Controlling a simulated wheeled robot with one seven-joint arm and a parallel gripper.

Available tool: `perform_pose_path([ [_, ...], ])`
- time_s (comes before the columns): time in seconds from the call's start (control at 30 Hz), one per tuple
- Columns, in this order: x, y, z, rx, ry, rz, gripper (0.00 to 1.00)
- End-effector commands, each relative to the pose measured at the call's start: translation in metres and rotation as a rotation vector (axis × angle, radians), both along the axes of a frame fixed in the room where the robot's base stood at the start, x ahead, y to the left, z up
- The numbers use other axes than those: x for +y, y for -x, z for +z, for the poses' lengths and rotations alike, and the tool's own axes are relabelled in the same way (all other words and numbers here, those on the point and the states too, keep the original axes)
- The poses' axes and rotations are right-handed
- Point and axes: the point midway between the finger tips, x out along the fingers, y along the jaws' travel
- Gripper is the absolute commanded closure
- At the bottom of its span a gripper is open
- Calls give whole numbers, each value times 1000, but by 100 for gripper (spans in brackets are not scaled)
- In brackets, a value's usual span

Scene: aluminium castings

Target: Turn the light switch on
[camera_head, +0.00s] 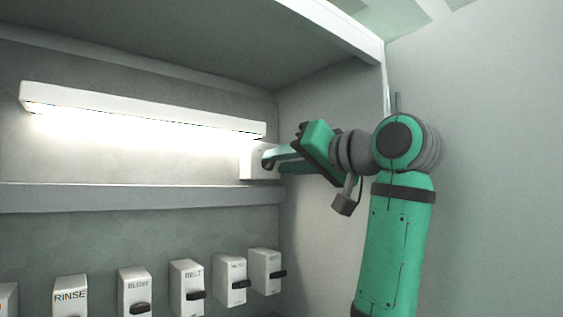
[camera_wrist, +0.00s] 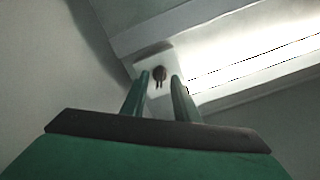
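The light switch is a white box (camera_head: 251,161) on the back wall, at the right end of the lit lamp (camera_head: 140,108). In the wrist view the white switch plate (camera_wrist: 168,66) shows a small dark knob (camera_wrist: 159,74) on it. My gripper (camera_head: 268,160) is at the switch in the head view, its fingertips over the box's right part. In the wrist view the two green fingers of my gripper (camera_wrist: 160,82) stand apart, one on each side of the knob. Whether they touch the knob or the plate cannot be told. The lamp glows brightly.
Below the shelf rail (camera_head: 120,196) is a row of several white labelled switch boxes with dark levers, among them RINSE (camera_head: 70,296) and BELT (camera_head: 186,280). A side wall (camera_head: 325,120) stands close to the right of the switch. An overhang (camera_head: 200,35) is above.

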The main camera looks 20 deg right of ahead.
Motion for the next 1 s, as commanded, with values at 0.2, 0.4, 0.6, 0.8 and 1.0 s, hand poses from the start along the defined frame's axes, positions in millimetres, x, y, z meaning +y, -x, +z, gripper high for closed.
perform_pose_path([
  [0.2,-13,35,1,-5,0,-3,73],
  [0.4,-26,69,1,-4,0,-2,73],
  [0.6,-33,90,1,-3,0,-1,73],
  [0.8,-35,96,0,-2,-1,-2,73],
  [1.0,-35,96,0,-3,-1,-1,73],
])
